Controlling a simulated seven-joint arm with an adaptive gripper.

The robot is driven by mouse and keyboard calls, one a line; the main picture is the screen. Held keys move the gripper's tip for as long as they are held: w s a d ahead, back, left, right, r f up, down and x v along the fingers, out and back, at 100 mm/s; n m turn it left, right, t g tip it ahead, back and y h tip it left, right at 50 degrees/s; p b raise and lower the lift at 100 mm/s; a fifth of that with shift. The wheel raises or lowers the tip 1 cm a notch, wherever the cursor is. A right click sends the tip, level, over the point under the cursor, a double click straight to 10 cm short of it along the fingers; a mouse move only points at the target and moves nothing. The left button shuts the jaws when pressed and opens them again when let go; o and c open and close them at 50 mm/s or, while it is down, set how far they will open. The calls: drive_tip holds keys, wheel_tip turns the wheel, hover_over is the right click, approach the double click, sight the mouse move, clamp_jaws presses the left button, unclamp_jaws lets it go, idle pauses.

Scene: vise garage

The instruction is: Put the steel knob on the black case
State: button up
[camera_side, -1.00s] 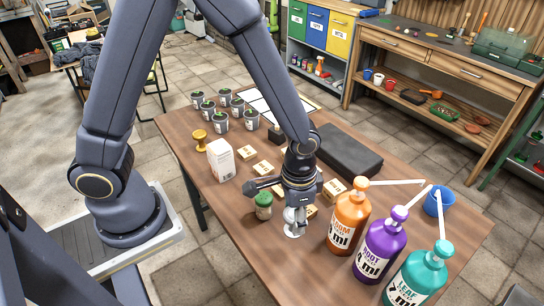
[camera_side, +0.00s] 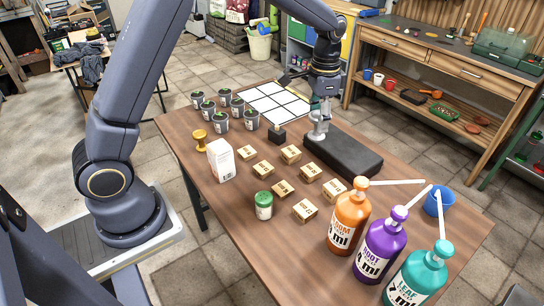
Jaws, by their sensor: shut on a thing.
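The steel knob (camera_side: 316,136) is a small silvery piece with a flared base, upright at the fingertips of my gripper (camera_side: 319,124). My gripper points down and is shut on the knob; the fingers hide part of it. The black case (camera_side: 348,160) is a long, flat, dark block lying on the table. The knob is at the case's far left end, over or against its top edge. I cannot tell if its base touches the case.
Several small wooden blocks (camera_side: 309,172), a white carton (camera_side: 221,160) and a green-lidded jar (camera_side: 264,205) stand left of the case. A small black block (camera_side: 277,134) is close by. Pump bottles (camera_side: 348,222) and a blue cup (camera_side: 438,203) stand in front.

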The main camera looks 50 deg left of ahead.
drive_tip(key=w+f, duration=0.3)
drive_tip(key=w, duration=0.1)
drive_tip(key=w+f, duration=0.3)
drive_tip(key=w, duration=0.2)
drive_tip(key=w+f, duration=0.3)
drive_tip(key=w, duration=0.1)
drive_tip(key=shift+w+a+f, duration=0.15)
drive_tip(key=shift+w+f, duration=0.3)
drive_tip(key=shift+f, duration=1.6)
drive_tip(key=shift+f, duration=0.1)
drive_tip(key=o, duration=1.3)
